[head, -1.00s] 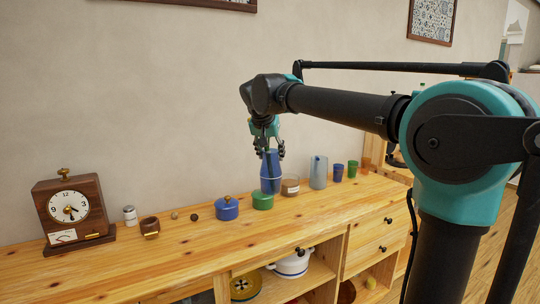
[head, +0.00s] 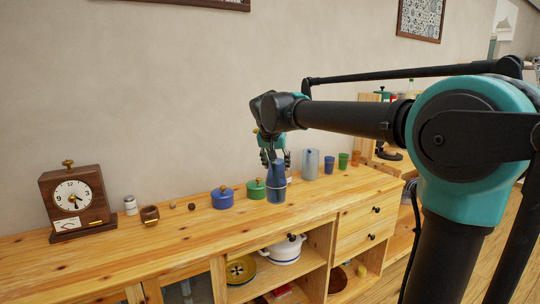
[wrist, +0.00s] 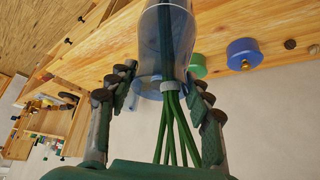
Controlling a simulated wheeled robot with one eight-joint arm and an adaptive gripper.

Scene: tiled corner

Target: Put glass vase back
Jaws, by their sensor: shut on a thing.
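The blue glass vase (head: 276,184) is upright in the head view, with my gripper (head: 275,158) at its top, fingers pointing down. My gripper is shut on its upper part. In the wrist view the see-through vase (wrist: 166,30) stands between the two fingers (wrist: 162,88), and green stem-like strands run from its mouth. In the head view the vase's base lies over the front part of the wooden sideboard top (head: 170,240); whether it touches the wood I cannot tell.
A green lidded pot (head: 255,190) and a blue lidded pot (head: 222,199) stand left of the vase. A pale blue glass (head: 310,165), a blue cup (head: 329,165) and a green cup (head: 343,161) stand to its right. A wooden clock (head: 75,203) is far left. The front left top is clear.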

